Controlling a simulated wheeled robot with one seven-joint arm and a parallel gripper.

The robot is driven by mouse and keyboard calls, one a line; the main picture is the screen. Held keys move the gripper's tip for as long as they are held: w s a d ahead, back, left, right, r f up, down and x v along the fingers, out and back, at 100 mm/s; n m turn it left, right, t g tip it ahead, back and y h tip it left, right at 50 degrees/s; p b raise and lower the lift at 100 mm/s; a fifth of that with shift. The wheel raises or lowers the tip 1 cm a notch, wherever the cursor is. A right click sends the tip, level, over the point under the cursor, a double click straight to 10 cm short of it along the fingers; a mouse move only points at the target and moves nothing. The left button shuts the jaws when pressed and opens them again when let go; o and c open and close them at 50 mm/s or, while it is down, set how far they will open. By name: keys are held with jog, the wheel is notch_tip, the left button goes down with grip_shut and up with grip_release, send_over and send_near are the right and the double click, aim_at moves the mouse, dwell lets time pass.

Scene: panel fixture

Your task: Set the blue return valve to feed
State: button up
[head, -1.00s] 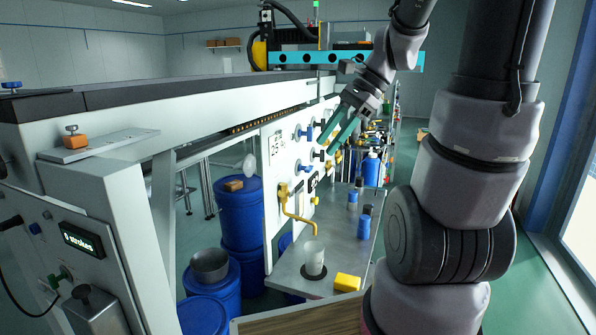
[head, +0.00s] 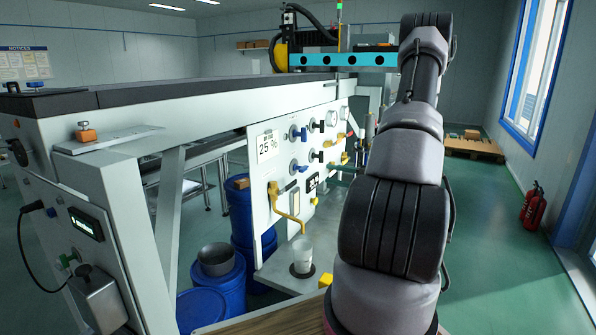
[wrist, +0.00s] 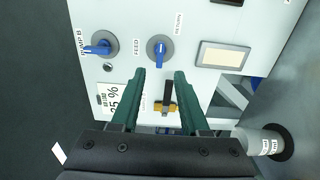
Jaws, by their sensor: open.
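In the wrist view a blue-handled valve (wrist: 158,53) on the white panel lies just beyond my fingertips, its lever pointing down the picture. In the head view blue handles (head: 301,134) show on the panel. My gripper (wrist: 159,75) is open and empty, apart from the lever; in the head view my arm mostly hides it.
A black lever on a yellow base (wrist: 167,100) shows between my fingers. A panel screen (wrist: 222,57) is at right. Blue drums (head: 222,285) stand below.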

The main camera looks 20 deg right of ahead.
aim_at(306, 170)
jog(key=x, duration=1)
jog(key=shift+w+a, duration=0.25)
jog(key=shift+w, duration=0.05)
grip_shut()
